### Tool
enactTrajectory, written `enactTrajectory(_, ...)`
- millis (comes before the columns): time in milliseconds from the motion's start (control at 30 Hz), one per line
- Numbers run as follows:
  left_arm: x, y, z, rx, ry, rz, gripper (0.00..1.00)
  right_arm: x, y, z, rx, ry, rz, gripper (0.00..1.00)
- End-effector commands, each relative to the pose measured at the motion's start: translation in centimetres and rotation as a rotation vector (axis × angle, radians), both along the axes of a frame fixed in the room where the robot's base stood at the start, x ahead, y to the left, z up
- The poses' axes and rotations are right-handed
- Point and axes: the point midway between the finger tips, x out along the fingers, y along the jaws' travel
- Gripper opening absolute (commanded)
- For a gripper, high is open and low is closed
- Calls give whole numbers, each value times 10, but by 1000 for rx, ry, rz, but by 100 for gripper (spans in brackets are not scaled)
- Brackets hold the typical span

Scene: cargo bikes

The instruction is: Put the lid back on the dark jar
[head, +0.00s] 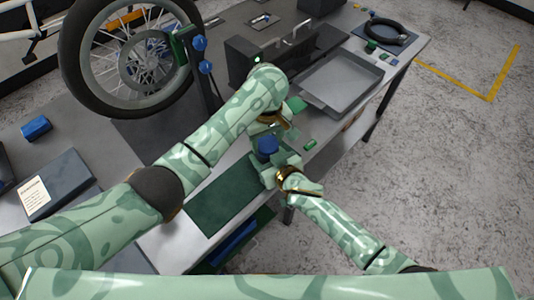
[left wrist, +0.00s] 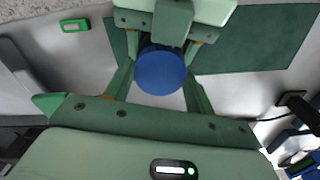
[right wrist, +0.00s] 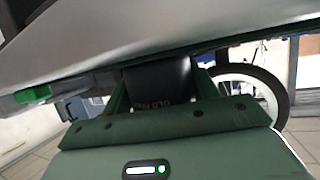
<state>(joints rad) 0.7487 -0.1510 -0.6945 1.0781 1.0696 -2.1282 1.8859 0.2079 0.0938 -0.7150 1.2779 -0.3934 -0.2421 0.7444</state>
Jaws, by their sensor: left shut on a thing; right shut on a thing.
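The blue lid (head: 267,144) is between the fingers of my left gripper (head: 270,127), and its round top fills the gap in the left wrist view (left wrist: 161,70). The dark jar (right wrist: 160,82), with pale lettering, is held between the fingers of my right gripper (head: 272,168). My right gripper also shows close behind the lid in the left wrist view (left wrist: 175,22). The two grippers meet above the bench's near edge, the lid over the jar. The jar is mostly hidden in the head view. I cannot tell whether lid and jar touch.
A green mat (head: 222,196) lies on the grey bench just left of the grippers. A grey tray (head: 343,82) and a small green item (head: 310,144) are beyond them. A bike wheel (head: 130,58) stands at the back left. A dark box (head: 55,184) lies at the left.

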Motion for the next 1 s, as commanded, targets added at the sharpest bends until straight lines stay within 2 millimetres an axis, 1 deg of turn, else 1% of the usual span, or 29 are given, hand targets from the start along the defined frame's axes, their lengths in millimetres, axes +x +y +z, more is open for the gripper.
enactTrajectory(33, 0, 0, 0, -1, 1, -116, 27, 0, 0, 0, 1, 0, 0, 0)
enactTrajectory(100, 0, 0, 0, -1, 1, -283, 27, 0, 0, 0, 1, 0, 0, 0)
enactTrajectory(200, 0, 0, 0, -1, 1, -467, 27, 0, 0, 0, 1, 0, 0, 0)
enactTrajectory(233, 0, 0, 0, -1, 1, -504, 27, 0, 0, 0, 1, 0, 0, 0)
enactTrajectory(333, 0, -1, 0, -1, 2, -570, 27, 0, 0, 0, 1, 0, 0, 0)
enactTrajectory(567, 0, -1, 0, -1, 2, -576, 27, 0, 0, 0, 0, 0, -1, 0)
enactTrajectory(600, 0, -1, 0, -1, 2, -575, 57, 0, 0, 0, 0, 0, -1, 0)
enactTrajectory(667, 0, 0, 0, -1, 2, -575, 74, 0, 0, 0, 0, 1, -1, 0)
enactTrajectory(700, 0, 0, 0, -1, 2, -575, 76, 0, 0, 0, 0, 1, -1, 0)
enactTrajectory(933, 0, 0, 0, -1, 2, -573, 76, 0, 0, 0, 1, 0, 0, 0)
enactTrajectory(1000, 0, -1, 3, -2, 1, -573, 76, 0, 0, 0, 0, 1, 0, 0)
